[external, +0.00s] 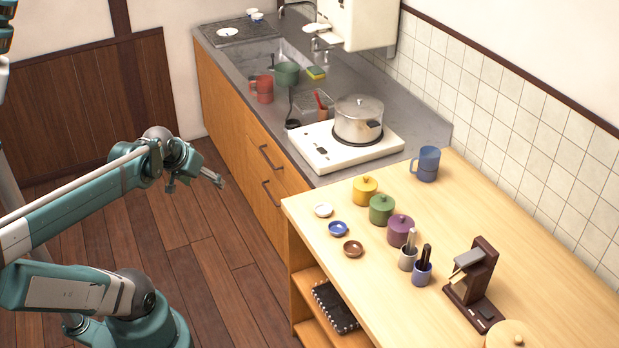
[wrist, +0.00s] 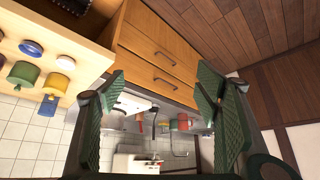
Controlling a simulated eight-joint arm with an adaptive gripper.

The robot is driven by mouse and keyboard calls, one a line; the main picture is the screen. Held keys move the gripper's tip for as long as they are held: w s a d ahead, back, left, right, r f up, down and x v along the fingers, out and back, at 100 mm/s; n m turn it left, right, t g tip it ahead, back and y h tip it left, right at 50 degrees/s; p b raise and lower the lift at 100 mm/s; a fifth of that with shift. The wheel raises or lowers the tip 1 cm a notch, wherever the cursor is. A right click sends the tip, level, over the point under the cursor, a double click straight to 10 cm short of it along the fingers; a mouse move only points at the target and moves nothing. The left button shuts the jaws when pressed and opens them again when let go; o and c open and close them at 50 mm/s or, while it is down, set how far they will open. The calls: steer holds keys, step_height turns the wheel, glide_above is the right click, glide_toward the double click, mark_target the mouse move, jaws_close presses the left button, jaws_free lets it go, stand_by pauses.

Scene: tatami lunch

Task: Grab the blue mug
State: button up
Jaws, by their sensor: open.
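The blue mug (external: 427,164) stands upright on the wooden table, near its back left corner, with its handle toward the left. In the wrist view the blue mug (wrist: 48,105) shows at the left, beyond the yellow pot. My gripper (external: 197,182) is in the air over the floor, left of the counter and well apart from the mug. In the wrist view my gripper (wrist: 165,100) has its two fingers spread wide with nothing between them.
On the table (external: 560,245) are yellow (external: 365,191), green (external: 381,210) and purple (external: 401,231) lidded pots, small dishes and utensil cups. A stove (external: 330,155) with a glass-lidded pot (external: 358,122) stands on the counter. A red mug (external: 263,90) is by the sink.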

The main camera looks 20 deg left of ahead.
steer(key=w+d+r+m+h+p, duration=0.1)
steer(key=w+d+r+p, duration=0.1)
steer(key=w+d+r, duration=0.45)
steer(key=w+d+r+m+g+p, duration=0.15)
steer(key=w+d, duration=0.25)
steer(key=w, duration=0.5)
steer(key=w+d+r+m+h+p, duration=0.1)
steer(key=w+d+r+m+p, duration=0.1)
steer(key=w+d+r, duration=0.45)
steer(key=m+g+h+p, duration=0.2)
steer(key=m+g+p, duration=0.1)
steer(key=m+p, duration=0.5)
glide_above(425, 153)
steer(key=s+a+p, duration=0.1)
steer(key=s+a, duration=0.1)
steer(key=s, duration=0.3)
steer(key=shift+n, duration=0.75)
steer(key=f, duration=2)
steer(key=shift+d+f, duration=0.1)
steer(key=shift+d, duration=0.15)
steer(key=shift+d+f, duration=0.4)
steer(key=shift+d, duration=0.05)
steer(key=shift+f, duration=0.1)
steer(key=shift+x, duration=1.2)
